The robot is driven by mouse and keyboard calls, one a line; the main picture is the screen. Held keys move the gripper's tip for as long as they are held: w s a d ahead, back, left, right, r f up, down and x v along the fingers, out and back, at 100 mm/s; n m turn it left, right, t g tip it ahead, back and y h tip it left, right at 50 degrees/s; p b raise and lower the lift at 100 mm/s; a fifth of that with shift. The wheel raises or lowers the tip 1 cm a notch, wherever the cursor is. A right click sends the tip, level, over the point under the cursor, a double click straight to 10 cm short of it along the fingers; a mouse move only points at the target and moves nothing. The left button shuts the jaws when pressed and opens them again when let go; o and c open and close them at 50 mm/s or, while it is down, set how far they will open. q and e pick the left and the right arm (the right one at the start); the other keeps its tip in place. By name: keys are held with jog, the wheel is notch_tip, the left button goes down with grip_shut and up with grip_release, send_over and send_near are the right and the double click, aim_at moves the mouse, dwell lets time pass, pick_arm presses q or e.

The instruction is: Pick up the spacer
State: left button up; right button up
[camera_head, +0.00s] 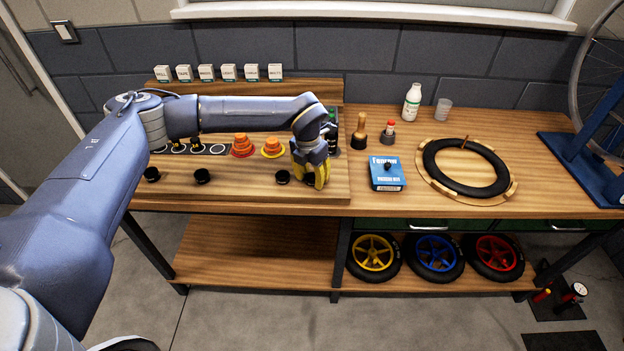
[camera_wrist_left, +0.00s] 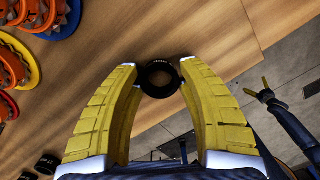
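The spacer (camera_wrist_left: 160,78) is a black ring with small pale lettering. In the left wrist view it lies on the wooden bench top, between the tips of my left gripper (camera_wrist_left: 158,68). The yellow fingers are spread on either side of it, with narrow gaps and no clear grip. In the head view my left gripper (camera_head: 312,177) points down at the front of the wooden board, and its fingers largely hide the spacer. My right gripper (camera_wrist_left: 257,87) shows small in the left wrist view, away from the bench, with its yellow fingers apart.
Black round parts (camera_head: 202,176) stand along the board's front, one (camera_head: 283,177) close left of my left gripper. Orange stacks (camera_head: 242,146) are behind. A blue box (camera_head: 386,173) and a tyre (camera_head: 466,168) lie to the right. The bench's front edge is close.

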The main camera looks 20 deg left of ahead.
pick_arm(q)
jog(key=c, duration=0.7)
jog(key=shift+r, duration=0.1)
